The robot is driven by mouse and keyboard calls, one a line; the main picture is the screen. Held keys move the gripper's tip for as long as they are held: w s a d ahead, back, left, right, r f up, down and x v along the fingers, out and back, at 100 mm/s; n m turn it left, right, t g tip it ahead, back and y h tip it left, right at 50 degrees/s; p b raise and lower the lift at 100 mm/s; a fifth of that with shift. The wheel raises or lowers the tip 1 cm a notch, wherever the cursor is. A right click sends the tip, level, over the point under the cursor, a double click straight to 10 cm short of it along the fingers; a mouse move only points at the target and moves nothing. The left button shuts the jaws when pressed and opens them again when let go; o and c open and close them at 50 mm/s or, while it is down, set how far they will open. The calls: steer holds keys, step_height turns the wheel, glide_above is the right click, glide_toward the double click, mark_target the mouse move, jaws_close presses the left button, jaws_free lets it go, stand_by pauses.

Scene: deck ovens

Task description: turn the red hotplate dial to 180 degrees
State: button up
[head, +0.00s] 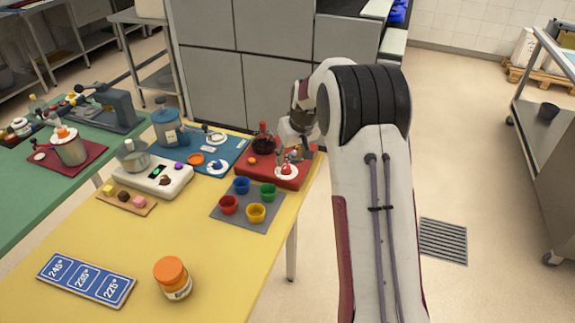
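The red hotplate (257,173) sits at the far right corner of the yellow table. Its red dial (287,170) sits on a white disc at the plate's near right side. My gripper (291,155) is at the dial, coming down from above and behind it. The fingertips are small and partly overlap the dial. I cannot tell whether they touch it or whether they are open or shut. The dial's pointer and scale marks are too small to read. A dark round flask (263,143) with a red top stands on the back of the hotplate.
A blue hotplate (232,148) with a blue dial (216,166) is to the left. A grey mat (262,226) with several coloured cups lies in front. A white scale (150,172), an orange-lidded jar (173,278) and a blue number card (87,279) share the yellow table (215,265).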

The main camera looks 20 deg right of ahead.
mark_target(287, 167)
steer(key=shift+x, duration=2.9)
steer(key=shift+c, duration=0.4)
steer(key=c, duration=1)
